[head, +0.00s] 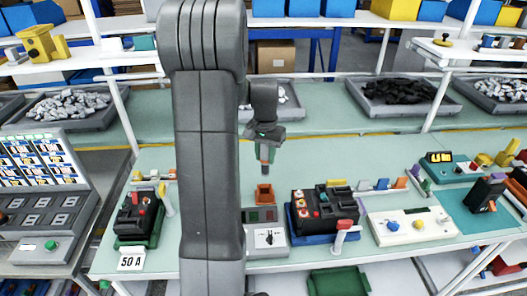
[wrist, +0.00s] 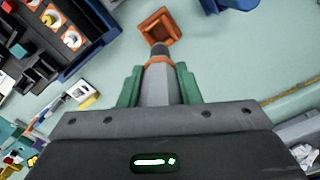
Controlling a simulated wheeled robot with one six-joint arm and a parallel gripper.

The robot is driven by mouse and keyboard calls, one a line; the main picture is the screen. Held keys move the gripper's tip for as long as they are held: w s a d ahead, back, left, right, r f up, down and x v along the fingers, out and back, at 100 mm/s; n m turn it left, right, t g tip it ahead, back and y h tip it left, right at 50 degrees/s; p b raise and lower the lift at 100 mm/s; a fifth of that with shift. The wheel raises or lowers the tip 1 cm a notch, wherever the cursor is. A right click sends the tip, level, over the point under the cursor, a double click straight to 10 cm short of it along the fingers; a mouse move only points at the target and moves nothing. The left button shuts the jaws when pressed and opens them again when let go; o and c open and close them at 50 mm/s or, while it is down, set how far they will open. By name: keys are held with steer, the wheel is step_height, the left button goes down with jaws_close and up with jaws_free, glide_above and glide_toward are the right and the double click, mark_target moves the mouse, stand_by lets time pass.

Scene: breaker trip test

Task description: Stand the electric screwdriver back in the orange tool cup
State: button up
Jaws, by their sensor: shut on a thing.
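The electric screwdriver (wrist: 158,87) is grey with an orange ring and a dark tip. My gripper (wrist: 158,88) is shut on it, with a green finger on each side of the grey body. In the head view my gripper (head: 266,140) holds the screwdriver (head: 265,158) pointing down above the bench. The orange tool cup (head: 264,193) stands on the bench below the tip, apart from it. In the wrist view the orange cup (wrist: 160,27) is a square, open-topped box just beyond the tip. Its inside looks empty.
A grey box with a dial (head: 265,238) stands in front of the cup. A dark breaker unit on a blue base (head: 325,211) is to the right. A red-and-black breaker on a green base (head: 138,217) is to the left. The bench behind the cup is clear.

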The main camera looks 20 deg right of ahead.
mark_target(265, 173)
steer(key=shift+f+b, duration=1.95)
steer(key=shift+f, duration=0.95)
steer(key=shift+f+b, duration=1.7)
steer(key=shift+f, duration=1)
steer(key=o, duration=1.1)
step_height(265, 173, up, 14)
steer(key=shift+f+b, duration=0.1)
steer(key=shift+b, duration=0.25)
steer(key=shift+f, duration=0.1)
